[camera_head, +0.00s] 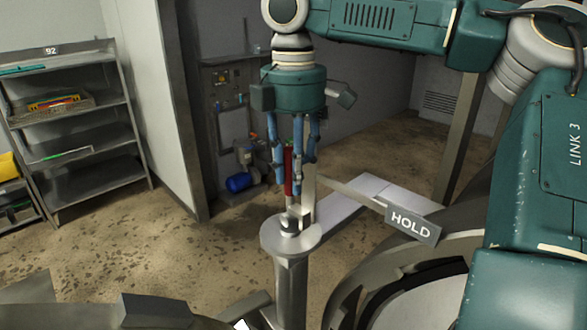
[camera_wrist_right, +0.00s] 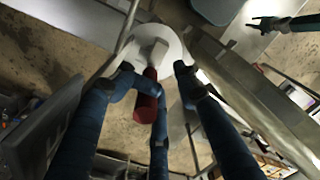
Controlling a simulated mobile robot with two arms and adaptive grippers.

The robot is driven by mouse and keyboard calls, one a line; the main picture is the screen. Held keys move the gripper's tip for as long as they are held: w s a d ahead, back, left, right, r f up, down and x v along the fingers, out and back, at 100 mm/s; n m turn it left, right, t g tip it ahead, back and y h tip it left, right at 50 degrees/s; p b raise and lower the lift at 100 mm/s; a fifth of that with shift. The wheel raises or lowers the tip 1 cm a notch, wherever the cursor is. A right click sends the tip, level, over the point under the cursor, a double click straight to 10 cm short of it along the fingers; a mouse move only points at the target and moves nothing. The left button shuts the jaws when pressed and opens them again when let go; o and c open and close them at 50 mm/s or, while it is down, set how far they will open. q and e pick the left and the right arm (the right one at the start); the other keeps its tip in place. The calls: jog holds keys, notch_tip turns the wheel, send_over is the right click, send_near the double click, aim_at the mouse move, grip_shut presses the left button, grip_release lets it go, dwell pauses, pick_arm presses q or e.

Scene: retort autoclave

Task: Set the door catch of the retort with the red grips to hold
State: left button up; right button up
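The door catch stands on a grey post with a round top (camera_head: 291,236) in the head view. Its red grip (camera_head: 289,172) rises upright, and a pale arm runs right to a plate reading HOLD (camera_head: 412,225). My right gripper (camera_head: 293,178) points down over the catch, its blue fingers around the red grip. In the right wrist view the red grip (camera_wrist_right: 148,84) lies between the fingers with visible gaps, so the gripper looks open. Part of a round metal retort (camera_head: 345,297) shows at lower right. A small green claw-like shape (camera_wrist_right: 268,23) may be my left gripper.
A grey shelf rack (camera_head: 85,185) marked 92 stands at the left. A wall panel with pipes and a blue motor (camera_head: 238,182) is behind the post. A dark metal edge (camera_head: 150,310) lies at the lower left. Bare speckled floor lies between.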

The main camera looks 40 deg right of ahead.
aim_at(291, 148)
jog(key=shift+w+d+r, duration=0.1)
jog(key=shift+w+r, duration=0.15)
jog(key=shift+r, duration=0.25)
jog(key=shift+w+d+r, duration=0.1)
jog(key=shift+w+r, duration=0.1)
jog(key=shift+r, duration=0.25)
jog(key=shift+a+r, duration=0.1)
jog(key=shift+r, duration=2.15)
jog(key=shift+w+r, duration=0.1)
jog(key=shift+r, duration=0.15)
jog(key=shift+w+d+r, duration=0.3)
jog(key=shift+w+r, duration=0.15)
jog(key=shift+w, duration=0.2)
jog(key=shift+s+a+r, duration=0.1)
jog(key=shift+s+r, duration=0.2)
jog(key=shift+r, duration=0.35)
jog(key=shift+s+a+r, duration=0.1)
jog(key=shift+s+r, duration=0.15)
jog(key=shift+r, duration=0.4)
jog(key=shift+w+d+r, duration=0.1)
jog(key=shift+w+r, duration=0.1)
jog(key=shift+r, duration=0.5)
jog(key=shift+s, duration=0.15)
